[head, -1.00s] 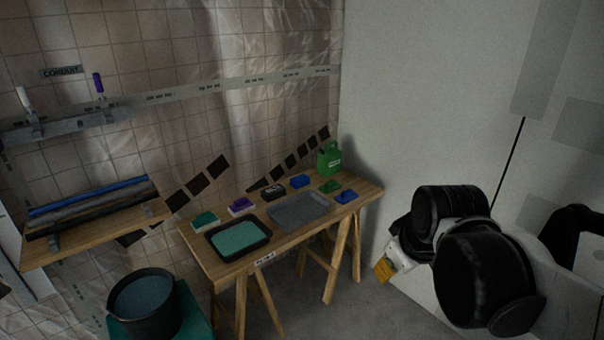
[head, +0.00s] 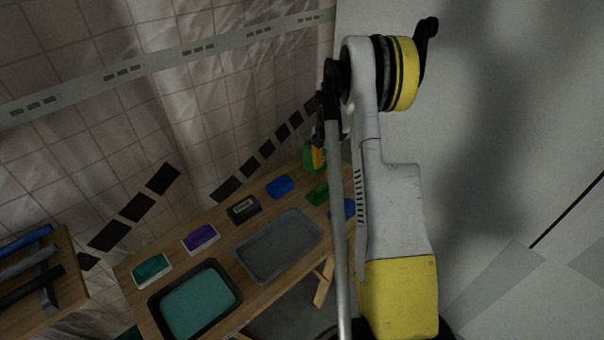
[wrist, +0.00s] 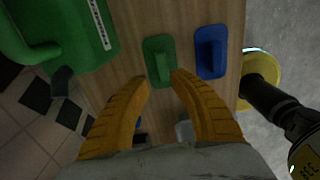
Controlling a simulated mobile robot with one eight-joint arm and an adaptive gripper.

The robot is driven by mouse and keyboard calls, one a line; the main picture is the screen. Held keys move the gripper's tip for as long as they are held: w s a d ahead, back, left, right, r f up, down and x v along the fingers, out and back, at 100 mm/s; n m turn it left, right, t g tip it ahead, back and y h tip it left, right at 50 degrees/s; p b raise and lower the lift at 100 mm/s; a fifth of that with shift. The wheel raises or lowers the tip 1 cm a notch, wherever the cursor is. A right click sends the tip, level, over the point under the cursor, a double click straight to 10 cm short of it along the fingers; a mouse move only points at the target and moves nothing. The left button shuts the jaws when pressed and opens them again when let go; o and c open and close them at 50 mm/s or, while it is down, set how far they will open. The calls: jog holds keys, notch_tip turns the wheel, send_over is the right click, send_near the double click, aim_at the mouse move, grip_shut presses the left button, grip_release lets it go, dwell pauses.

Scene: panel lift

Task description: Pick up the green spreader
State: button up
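The green spreader (wrist: 160,59) lies on the wooden table in the wrist view, with a raised grip along its middle. It also shows in the head view (head: 317,193), close to my arm. My gripper (wrist: 161,79) is open and empty. Its two yellow fingers point at the near end of the spreader, with the tips around that end in the picture. I cannot tell how high they are above it. In the head view the yellow fingers (head: 318,156) show small in front of the jug.
A blue spreader (wrist: 211,50) lies just right of the green one. A green jug (wrist: 72,35) stands to its left. The table (head: 136,300) also holds a grey tray (head: 280,246), a black tray of teal material (head: 153,302) and several coloured blocks along the back.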

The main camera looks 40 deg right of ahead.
aim_at(322, 187)
jog(key=shift+f, duration=0.55)
jog(key=f, duration=0.1)
jog(key=f+b, duration=0.1)
jog(key=f, duration=0.1)
jog(key=shift+s+a+f+b, duration=0.15)
jog(key=shift+s+f+b, duration=0.15)
jog(key=shift+f+b, duration=0.1)
jog(key=f+b, duration=0.1)
jog(key=f, duration=0.1)
jog(key=f+b, duration=0.1)
jog(key=f, duration=0.1)
jog(key=f+b, duration=0.1)
jog(key=shift+w+a+f, duration=0.1)
jog(key=shift+a+f, duration=0.15)
jog(key=shift+f, duration=0.15)
grip_shut()
